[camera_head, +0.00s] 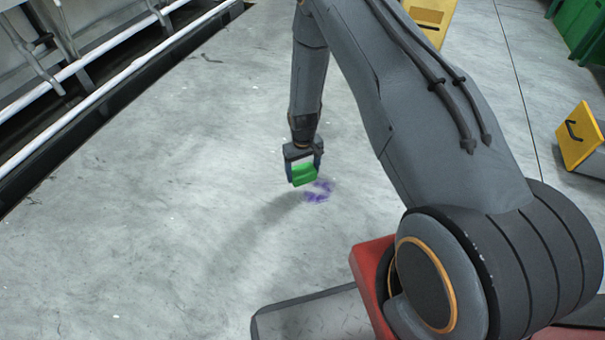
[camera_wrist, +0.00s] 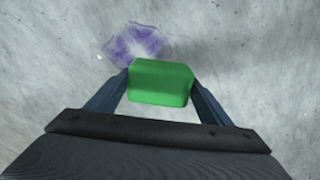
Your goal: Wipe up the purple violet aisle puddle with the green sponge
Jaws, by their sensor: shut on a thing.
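My gripper (camera_head: 304,170) is shut on the green sponge (camera_head: 304,177) and points down at the floor. In the wrist view the sponge (camera_wrist: 161,82) sits between the two fingers of my gripper (camera_wrist: 160,88). The purple puddle (camera_head: 319,191) is a small patch on the grey floor, just right of and below the sponge in the head view. In the wrist view the puddle (camera_wrist: 135,45) lies beyond the sponge and a little left, partly hidden by it. Its middle looks paler than its edge. I cannot tell whether the sponge touches the floor.
A machine with white rails (camera_head: 120,68) and a dark gap runs along the upper left. A yellow panel (camera_head: 578,136) with a black handle stands at the right, and green bins (camera_head: 580,30) at the upper right. The floor around the puddle is clear.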

